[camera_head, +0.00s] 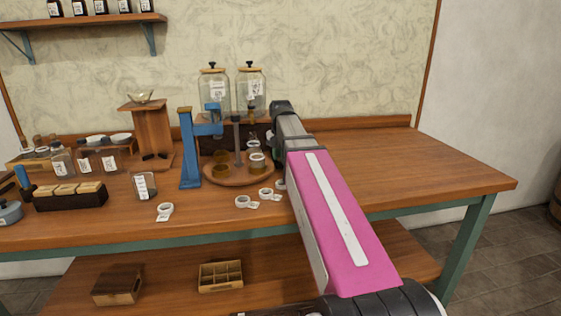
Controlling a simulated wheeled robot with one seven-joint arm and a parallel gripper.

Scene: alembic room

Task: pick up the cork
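I cannot clearly make out the cork in the head view; it may be hidden or too small to tell. My pink and grey arm reaches over the table (400,160) from the lower right. Its far end is beside the round wooden stand (240,181), which holds several small amber jars (221,172). My gripper (272,146) is mostly hidden behind my arm, at the right of this stand. Its fingers do not show clearly, nor whether it holds anything.
A blue press (188,150) stands left of the round stand, and two large glass jars (214,90) behind it. Labelled jars (144,186) and a dark block (71,197) stand at left. The table's right side is clear.

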